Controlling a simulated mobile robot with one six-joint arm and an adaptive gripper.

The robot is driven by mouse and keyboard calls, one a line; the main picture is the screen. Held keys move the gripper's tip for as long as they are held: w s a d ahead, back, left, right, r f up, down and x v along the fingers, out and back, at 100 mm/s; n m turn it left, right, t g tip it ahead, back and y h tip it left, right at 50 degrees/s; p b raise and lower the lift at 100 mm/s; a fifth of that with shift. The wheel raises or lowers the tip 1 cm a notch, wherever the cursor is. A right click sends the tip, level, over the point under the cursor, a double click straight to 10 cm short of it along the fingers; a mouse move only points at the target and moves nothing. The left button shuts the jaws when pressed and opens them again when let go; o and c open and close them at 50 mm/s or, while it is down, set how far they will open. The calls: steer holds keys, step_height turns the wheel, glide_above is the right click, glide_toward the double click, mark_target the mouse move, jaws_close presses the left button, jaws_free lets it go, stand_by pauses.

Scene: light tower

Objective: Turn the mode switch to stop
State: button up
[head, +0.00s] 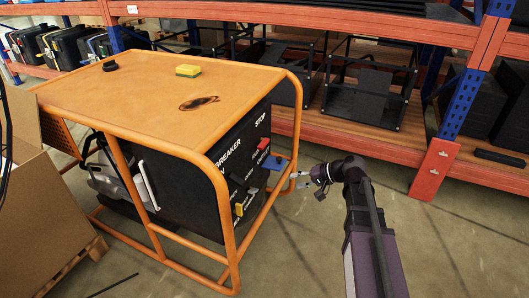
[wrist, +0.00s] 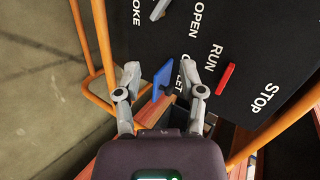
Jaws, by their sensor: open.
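The black control panel (head: 232,165) is on the right side of an orange-framed generator. In the wrist view, a red bar-shaped handle (wrist: 225,79) sits between the printed words RUN and STOP, which fits the mode switch. It lies slanted, and I cannot tell which word it points to. In the head view a red handle (head: 263,143) shows below the STOP word. My gripper (head: 301,180) is open beside the panel's right end. In the wrist view its fingers (wrist: 160,68) are spread, with a blue handle (wrist: 163,76) between them in the picture; contact is unclear. The red handle is right of the fingers.
A yellow handle (head: 239,209) is lower on the panel. Orange frame tubes (head: 297,110) run around the panel and pass near my gripper. A yellow sponge (head: 188,71) lies on the generator top. Shelving (head: 440,160) stands behind; the floor at front right is clear.

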mark_target(266, 144)
steer(key=w+r+m+t+y+b, duration=0.2)
steer(key=w+r+t+y+b, duration=0.1)
steer(key=w+r+y, duration=0.2)
steer(key=w, duration=0.2)
steer(key=shift+w+d+y+b, duration=0.35)
steer(key=shift+d+y, duration=0.05)
steer(key=shift+a+r, duration=0.1)
steer(key=x, duration=1.3)
steer(key=shift+w+a, duration=0.25)
jaws_close()
steer(key=shift+d, duration=0.1)
